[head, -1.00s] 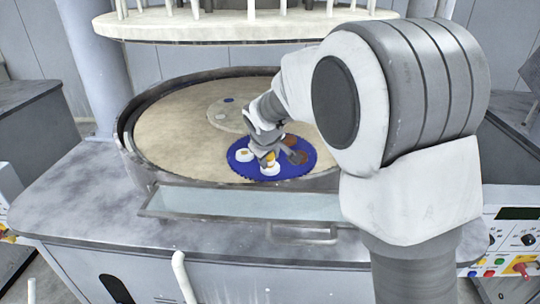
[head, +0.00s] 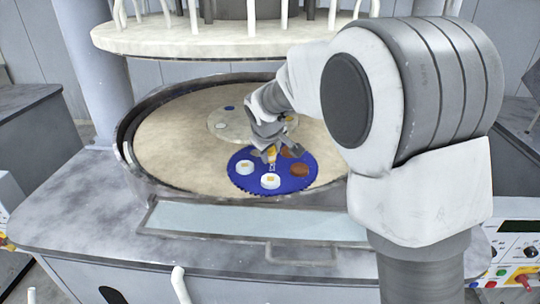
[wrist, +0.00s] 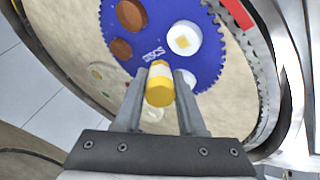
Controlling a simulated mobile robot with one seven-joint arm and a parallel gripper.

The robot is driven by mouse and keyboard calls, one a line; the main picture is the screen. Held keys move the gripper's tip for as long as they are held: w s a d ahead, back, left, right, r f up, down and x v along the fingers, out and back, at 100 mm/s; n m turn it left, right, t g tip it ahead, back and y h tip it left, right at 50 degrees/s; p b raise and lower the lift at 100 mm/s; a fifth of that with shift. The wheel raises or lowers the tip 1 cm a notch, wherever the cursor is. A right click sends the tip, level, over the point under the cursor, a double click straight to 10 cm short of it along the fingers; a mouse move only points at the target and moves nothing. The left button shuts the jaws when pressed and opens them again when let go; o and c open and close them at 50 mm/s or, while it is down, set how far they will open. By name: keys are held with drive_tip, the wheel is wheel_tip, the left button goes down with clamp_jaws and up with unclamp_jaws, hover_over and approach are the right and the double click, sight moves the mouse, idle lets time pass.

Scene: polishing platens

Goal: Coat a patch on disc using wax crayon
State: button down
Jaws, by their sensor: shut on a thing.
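My gripper (wrist: 160,82) is shut on a yellow wax crayon (wrist: 160,84) with a pale band. It also shows in the head view (head: 270,152), over the back part of a blue toothed disc (head: 240,184). The crayon appears clear of the surface. The blue disc also shows in the wrist view (wrist: 205,62).
The blue disc lies on a large beige platen (head: 175,150) inside a raised dark rim (head: 122,150). A pale disc (head: 220,122) with coloured spots lies behind it. An upper plate (head: 250,40) with several pegs hangs above the back. A pale ledge (head: 250,222) runs along the front.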

drive_tip(key=shift+r+p, duration=1)
drive_tip(key=shift+r, duration=0.9)
drive_tip(key=shift+s, duration=0.1)
